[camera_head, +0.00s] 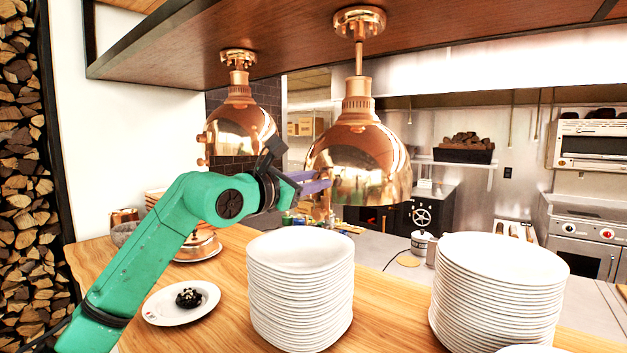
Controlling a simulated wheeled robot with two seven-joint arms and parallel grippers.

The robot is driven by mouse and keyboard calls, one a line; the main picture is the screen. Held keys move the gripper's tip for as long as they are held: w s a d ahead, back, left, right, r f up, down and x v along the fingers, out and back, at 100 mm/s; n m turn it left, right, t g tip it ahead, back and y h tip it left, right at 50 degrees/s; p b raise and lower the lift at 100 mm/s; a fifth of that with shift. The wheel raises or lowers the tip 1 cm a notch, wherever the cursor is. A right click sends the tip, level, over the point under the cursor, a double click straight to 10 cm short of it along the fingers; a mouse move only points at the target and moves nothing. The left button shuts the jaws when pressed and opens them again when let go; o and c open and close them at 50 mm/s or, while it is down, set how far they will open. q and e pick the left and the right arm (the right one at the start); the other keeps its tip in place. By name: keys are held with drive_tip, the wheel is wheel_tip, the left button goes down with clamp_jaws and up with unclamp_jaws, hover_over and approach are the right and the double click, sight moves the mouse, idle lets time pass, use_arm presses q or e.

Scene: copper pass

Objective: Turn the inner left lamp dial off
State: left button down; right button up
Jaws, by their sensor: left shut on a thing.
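The copper heat lamp (375,150) hangs at the centre from the wooden shelf. My left gripper (324,184) reaches in from the left, its purple fingers at the lower left side of this lamp's shade. It is shut on the lamp's dial, which the fingers hide, so I cannot tell how the dial is turned. A second copper lamp (235,125) hangs further left, with small copper dials (202,138) on its left side. It is apart from my gripper. My right gripper is not in view.
Below the lamps, two tall stacks of white plates, left (300,300) and right (490,300), stand on the wooden counter (390,310). A plate (205,309) with a dark dessert lies at left. The overhead shelf (220,25) is close above the lamps.

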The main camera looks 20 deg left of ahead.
use_arm(q)
drive_tip(key=m, duration=0.6)
drive_tip(key=shift+r, duration=0.1)
drive_tip(key=m, duration=0.5)
drive_tip(key=shift+p, duration=0.4)
drive_tip(key=shift+m, duration=0.4)
drive_tip(key=c, duration=0.6)
unclamp_jaws()
drive_tip(key=shift+d, duration=0.1)
drive_tip(key=shift+s, duration=0.1)
drive_tip(key=b+v, duration=0.6)
drive_tip(key=v, duration=0.8)
drive_tip(key=shift+s, duration=0.25)
